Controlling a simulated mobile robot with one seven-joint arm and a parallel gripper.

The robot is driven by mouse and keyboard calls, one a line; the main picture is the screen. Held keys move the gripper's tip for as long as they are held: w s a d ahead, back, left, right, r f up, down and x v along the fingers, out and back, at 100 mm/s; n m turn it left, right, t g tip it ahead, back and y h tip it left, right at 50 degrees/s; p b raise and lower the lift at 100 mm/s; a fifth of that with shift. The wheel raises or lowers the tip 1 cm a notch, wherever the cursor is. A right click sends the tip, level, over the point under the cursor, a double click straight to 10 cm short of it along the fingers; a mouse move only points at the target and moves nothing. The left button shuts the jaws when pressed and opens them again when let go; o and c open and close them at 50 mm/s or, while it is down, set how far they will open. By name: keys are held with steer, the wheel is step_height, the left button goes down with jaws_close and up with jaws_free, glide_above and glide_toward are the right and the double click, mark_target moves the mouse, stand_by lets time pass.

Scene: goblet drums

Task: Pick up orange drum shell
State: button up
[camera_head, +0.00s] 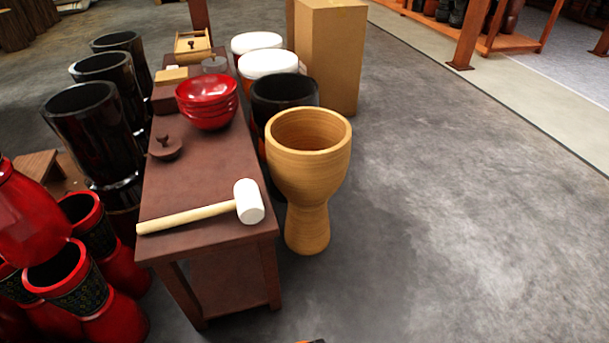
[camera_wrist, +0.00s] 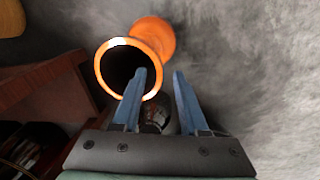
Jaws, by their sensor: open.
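An orange drum shell (camera_wrist: 155,37) with a bright rim and dark hollow shows in the wrist view. Its mouth faces the camera at upper left of centre, and its rounded orange far end extends to the upper right. My gripper (camera_wrist: 160,73) is open, with two blue fingers apart. The left finger overlaps the right part of the mouth in the picture; the right finger appears over grey floor. I cannot tell whether a finger touches the rim. My gripper is not clearly visible in the head view. A tan goblet drum (camera_head: 307,165) stands upright beside the table there.
A brown table (camera_head: 215,175) holds a white-headed mallet (camera_head: 250,202) and stacked red bowls (camera_head: 207,102). Black drums (camera_head: 92,130) and red drums (camera_head: 70,280) crowd the left. A cardboard box (camera_head: 328,55) stands behind. Floor at right is clear.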

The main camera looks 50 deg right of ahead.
steer(key=f+b, duration=0.2)
steer(key=f, duration=0.1)
steer(key=f+b, duration=0.1)
steer(key=shift+w+d+f, duration=0.2)
steer(key=shift+w, duration=0.15)
steer(key=shift+r, duration=0.1)
jaws_close()
stand_by(1.0)
